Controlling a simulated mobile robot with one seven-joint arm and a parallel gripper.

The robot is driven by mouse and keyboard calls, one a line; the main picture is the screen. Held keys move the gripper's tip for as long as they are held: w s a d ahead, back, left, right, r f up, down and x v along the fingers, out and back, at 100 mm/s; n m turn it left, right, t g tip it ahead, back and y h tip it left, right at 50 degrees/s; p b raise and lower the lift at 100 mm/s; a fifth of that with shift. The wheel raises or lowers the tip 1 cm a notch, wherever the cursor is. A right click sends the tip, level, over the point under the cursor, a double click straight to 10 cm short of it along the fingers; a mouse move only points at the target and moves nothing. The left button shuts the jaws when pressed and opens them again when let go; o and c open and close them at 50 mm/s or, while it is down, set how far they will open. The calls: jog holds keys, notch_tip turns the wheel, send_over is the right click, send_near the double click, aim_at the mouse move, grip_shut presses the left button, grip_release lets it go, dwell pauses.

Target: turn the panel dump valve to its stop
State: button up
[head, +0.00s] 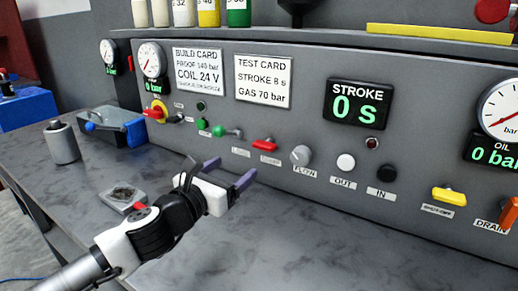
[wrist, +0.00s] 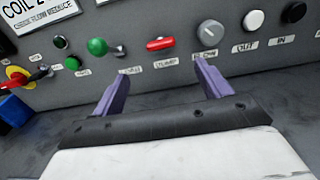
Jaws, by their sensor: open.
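The grey panel (head: 300,120) carries several controls. A red lever handle (head: 263,145) lies nearly level on it, and it also shows in the wrist view (wrist: 160,43). Small labels sit below it, too blurred to read surely, so I cannot tell whether it is the dump valve. A green-knobbed lever (head: 220,131) is to its left and a grey FLOW knob (head: 300,155) to its right. My gripper (head: 231,171) is open and empty, in front of and below the red handle, apart from it. In the wrist view the purple fingers (wrist: 161,70) point at the panel.
A yellow handle (head: 449,195) and an orange DRAIN handle (head: 509,213) are at the right. A red-yellow knob (head: 156,111) is at the left. A grey cylinder (head: 62,143) and a blue-grey block (head: 112,126) stand on the bench (head: 300,240). The right bench front is clear.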

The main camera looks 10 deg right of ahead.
aim_at(261, 147)
jog(key=p+x, duration=0.2)
jog(key=x, duration=1)
jog(key=shift+c, duration=0.5)
jog(key=c, duration=0.9)
